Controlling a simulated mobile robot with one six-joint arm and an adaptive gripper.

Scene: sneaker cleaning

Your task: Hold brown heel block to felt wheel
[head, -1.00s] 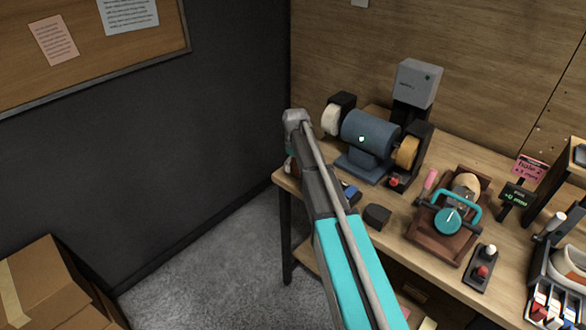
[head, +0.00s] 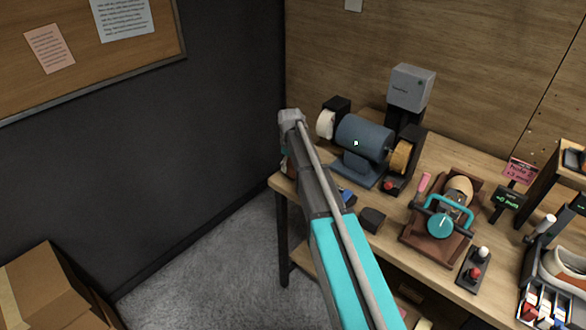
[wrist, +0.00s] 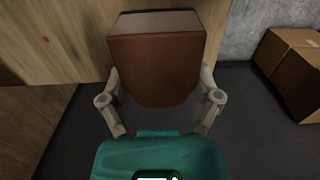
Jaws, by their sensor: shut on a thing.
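The brown heel block (wrist: 157,68) fills the upper middle of the wrist view, with a dark band along its far edge. My gripper (wrist: 158,95) is shut on it, one finger on each side. The white one looks like felt. My wrist is left of it; contact cannot be seen.
The grinder stands on a wooden workbench (head: 385,245) against a wooden wall. Cardboard boxes (head: 45,285) stand on the floor at left.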

